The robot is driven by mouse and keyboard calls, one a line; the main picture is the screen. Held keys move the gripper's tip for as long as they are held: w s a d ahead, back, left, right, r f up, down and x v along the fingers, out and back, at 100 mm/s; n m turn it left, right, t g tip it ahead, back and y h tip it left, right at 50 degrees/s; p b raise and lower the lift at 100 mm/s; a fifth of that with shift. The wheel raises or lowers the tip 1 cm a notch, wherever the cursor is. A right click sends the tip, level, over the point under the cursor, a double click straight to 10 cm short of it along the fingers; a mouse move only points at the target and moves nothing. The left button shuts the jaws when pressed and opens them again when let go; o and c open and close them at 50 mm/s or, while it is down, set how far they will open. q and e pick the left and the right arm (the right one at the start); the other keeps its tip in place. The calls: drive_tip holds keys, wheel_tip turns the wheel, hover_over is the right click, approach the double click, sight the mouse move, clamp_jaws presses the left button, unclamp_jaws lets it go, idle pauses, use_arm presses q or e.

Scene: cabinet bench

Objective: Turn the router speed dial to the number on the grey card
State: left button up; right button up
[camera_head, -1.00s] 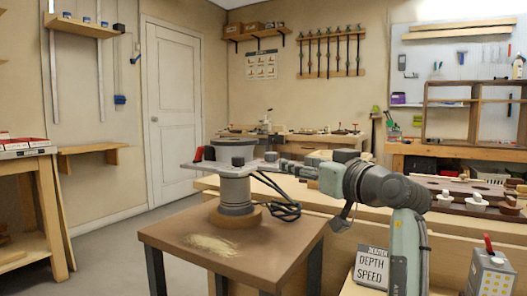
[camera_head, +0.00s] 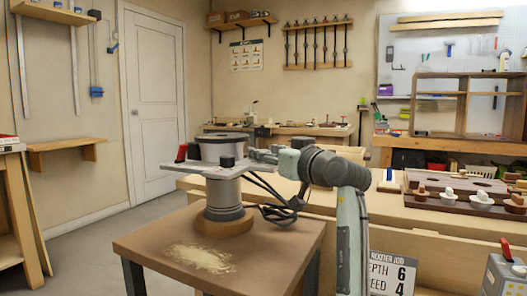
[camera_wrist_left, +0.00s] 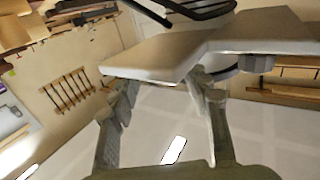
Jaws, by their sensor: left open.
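The router (camera_head: 224,192) is a grey cylinder standing upright in a wooden ring (camera_head: 236,226) on a small brown table. A pale flat plate with dark knobs and a red part (camera_head: 182,152) crosses its upper part. I cannot make out the speed dial or its setting. The grey card (camera_head: 392,275) at lower right reads depth 6 and speed 4; my arm covers its left edge. My left gripper (camera_head: 262,156) is open beside the plate's right end. In the left wrist view its fingers (camera_wrist_left: 165,85) stand apart close to the pale plate (camera_wrist_left: 155,62); contact is unclear.
A black cable (camera_head: 284,207) hangs in loops right of the router. Sawdust (camera_head: 199,258) lies on the table's front (camera_head: 140,243). A bench with a dark tray (camera_head: 465,205) of knobs stands behind right. A grey box (camera_head: 502,274) is at lower right.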

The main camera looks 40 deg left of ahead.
use_arm(q)
drive_tip(key=shift+x, duration=0.8)
clamp_jaws()
